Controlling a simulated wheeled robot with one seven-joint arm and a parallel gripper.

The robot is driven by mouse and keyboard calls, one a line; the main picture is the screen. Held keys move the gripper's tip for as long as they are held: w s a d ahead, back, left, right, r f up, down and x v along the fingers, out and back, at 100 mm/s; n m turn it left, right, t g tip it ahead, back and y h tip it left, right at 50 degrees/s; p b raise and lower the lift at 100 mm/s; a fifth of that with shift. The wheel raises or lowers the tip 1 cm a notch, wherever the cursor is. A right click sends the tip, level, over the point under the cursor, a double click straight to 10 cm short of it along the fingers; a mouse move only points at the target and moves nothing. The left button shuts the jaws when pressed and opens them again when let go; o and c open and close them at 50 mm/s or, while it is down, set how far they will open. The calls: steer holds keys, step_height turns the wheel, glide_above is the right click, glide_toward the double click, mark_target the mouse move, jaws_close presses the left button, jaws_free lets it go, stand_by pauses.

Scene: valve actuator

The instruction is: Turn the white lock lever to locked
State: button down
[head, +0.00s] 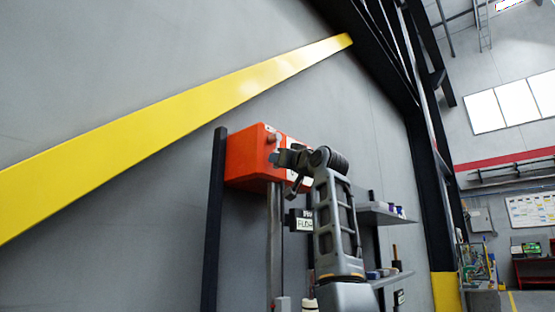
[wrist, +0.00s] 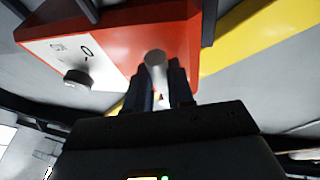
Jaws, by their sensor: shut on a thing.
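An orange-red actuator box (head: 243,160) is fixed to posts at the wall in the head view. In the wrist view the same box (wrist: 120,35) fills the upper part, with a white panel (wrist: 52,48) on its left. The white lock lever (wrist: 156,58) shows as a short pale rounded piece on the box. My gripper (wrist: 163,80) is shut on it, with a dark finger on each side. The lever's exact angle cannot be told.
A dark round knob (wrist: 76,77) sticks out from the white panel, left of my fingers. In the head view a shelf (head: 380,215) with small items stands right of my arm, and a dark post (head: 213,220) stands left of the box. A yellow beam (head: 170,125) crosses the wall.

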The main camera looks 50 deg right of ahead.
steer(key=shift+d, duration=0.1)
stand_by(0.4)
steer(key=c, duration=1)
jaws_free()
steer(key=shift+b+v, duration=1.3)
steer(key=shift+v, duration=2.6)
